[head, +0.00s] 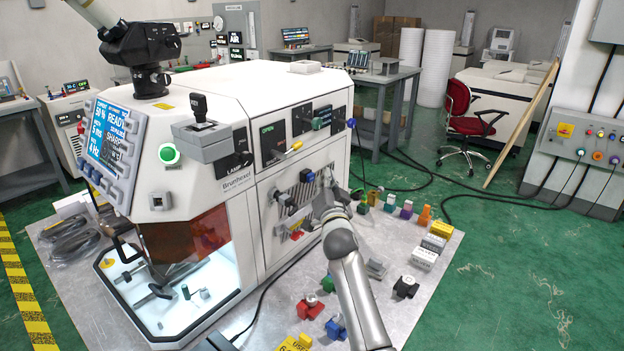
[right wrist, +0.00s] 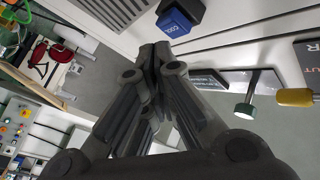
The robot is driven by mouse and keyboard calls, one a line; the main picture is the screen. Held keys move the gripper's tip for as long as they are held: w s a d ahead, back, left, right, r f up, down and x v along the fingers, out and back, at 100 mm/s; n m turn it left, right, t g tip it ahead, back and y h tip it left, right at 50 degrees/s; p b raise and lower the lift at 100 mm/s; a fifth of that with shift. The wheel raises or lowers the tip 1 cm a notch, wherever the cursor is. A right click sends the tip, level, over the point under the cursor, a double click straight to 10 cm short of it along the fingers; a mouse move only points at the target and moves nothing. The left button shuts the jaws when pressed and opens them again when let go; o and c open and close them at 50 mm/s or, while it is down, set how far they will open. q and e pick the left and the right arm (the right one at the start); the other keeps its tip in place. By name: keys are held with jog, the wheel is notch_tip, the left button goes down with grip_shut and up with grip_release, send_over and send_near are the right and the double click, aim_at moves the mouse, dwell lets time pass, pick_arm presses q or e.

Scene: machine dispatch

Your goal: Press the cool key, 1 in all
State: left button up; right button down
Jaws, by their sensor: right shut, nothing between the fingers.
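The cool key is a blue block lettered COOL on a dark mount, at the top of the right wrist view (right wrist: 175,22). It sits on the white machine side beside a slotted grille (right wrist: 97,14). In the head view, a small blue key (head: 306,175) on the machine's side panel looks like the same one. My right gripper (head: 328,198) is in front of that panel, close to the key. In the right wrist view its fingers (right wrist: 154,52) are shut and empty, with the tips a little below the key and apart from it in the picture. My left gripper is out of view.
The white laser machine (head: 230,120) stands on a grey plate (head: 400,262) with several coloured blocks along its right side. A green-tipped lever (right wrist: 245,108) and a yellow knob (right wrist: 296,97) stick out near my right gripper. A red chair (head: 466,118) stands behind on green floor.

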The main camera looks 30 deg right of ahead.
jog(key=shift+w+a+b, duration=0.2)
jog(key=shift+w+b, duration=0.1)
jog(key=shift+w, duration=0.1)
jog(key=shift+w+a+b, duration=0.15)
jog(key=shift+w+b, duration=0.3)
jog(key=shift+b, duration=0.05)
dwell(0.7)
jog(key=shift+s, duration=0.1)
jog(key=shift+s+d+p, duration=0.3)
jog(key=shift+s+p, duration=0.45)
jog(key=s+p, duration=0.1)
jog(key=s+d+p, duration=0.1)
jog(key=s, duration=0.1)
jog(key=s+d+p, duration=0.1)
jog(key=shift+s, duration=0.3)
